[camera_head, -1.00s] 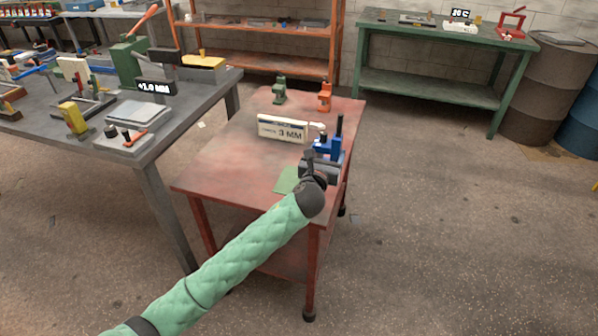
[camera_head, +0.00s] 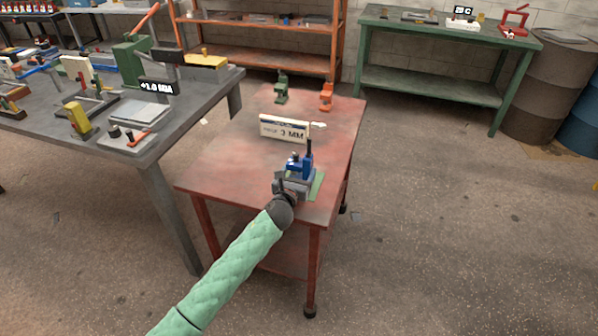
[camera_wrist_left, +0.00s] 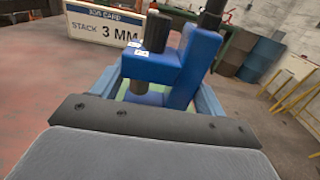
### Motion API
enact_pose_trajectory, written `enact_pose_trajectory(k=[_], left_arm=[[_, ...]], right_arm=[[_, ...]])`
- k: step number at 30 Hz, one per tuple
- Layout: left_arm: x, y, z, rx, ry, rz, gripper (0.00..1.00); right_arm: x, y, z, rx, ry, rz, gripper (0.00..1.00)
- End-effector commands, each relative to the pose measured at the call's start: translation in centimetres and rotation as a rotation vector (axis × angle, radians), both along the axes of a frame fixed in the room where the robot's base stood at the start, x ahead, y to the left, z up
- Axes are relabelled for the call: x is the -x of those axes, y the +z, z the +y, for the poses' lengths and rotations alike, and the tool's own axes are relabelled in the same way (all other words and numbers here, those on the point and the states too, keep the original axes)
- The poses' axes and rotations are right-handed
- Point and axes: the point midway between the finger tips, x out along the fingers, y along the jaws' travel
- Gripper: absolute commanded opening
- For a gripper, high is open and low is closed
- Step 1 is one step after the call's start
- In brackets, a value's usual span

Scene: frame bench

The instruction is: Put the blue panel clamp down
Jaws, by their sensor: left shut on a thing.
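The blue panel clamp (camera_head: 301,166) is held in my left gripper (camera_head: 295,180) over the near right part of the red table (camera_head: 230,150). A green mat (camera_head: 317,185) lies on the table and shows beside and partly behind the gripper. In the left wrist view the clamp (camera_wrist_left: 180,70) stands upright between the jaws, with its dark screw on the left and a dark handle at the top. The gripper hides the clamp's foot, so I cannot tell whether it touches the mat. My right gripper is not in view.
A white card reading 3 MM (camera_head: 284,129) stands mid-table. A green clamp (camera_head: 281,88) and an orange clamp (camera_head: 326,95) stand at the far edge. A grey bench (camera_head: 190,100) with tools is at the left. The table's left half is clear.

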Motion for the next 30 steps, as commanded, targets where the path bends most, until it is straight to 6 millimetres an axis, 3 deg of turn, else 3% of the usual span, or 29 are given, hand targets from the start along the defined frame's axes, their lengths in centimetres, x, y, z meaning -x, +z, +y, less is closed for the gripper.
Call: enact_pose_trajectory(k=[10,11,13,14,23,28,30], left_arm=[[0.0,-0.2,0.0,0.000,-0.001,-0.002,0.38],[0.0,-0.3,0.0,-0.001,0.000,-0.001,0.78],[0.0,-0.3,0.0,-0.001,0.000,-0.001,0.92],[0.0,-0.3,0.0,-0.001,0.000,-0.001,0.94],[0.1,-0.3,0.0,-0.001,0.000,-0.001,0.94],[1.5,-0.5,0.6,-0.004,0.000,-0.001,0.94],[2.6,-0.5,0.9,-0.004,0.000,-0.001,0.94]], right_arm=[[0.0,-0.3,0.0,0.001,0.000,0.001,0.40],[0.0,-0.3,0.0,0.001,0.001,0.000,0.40],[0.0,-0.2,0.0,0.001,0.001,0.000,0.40],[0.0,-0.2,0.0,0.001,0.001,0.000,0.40],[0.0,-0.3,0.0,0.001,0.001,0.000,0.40],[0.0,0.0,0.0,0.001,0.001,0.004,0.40],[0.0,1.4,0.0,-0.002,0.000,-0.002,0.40]])
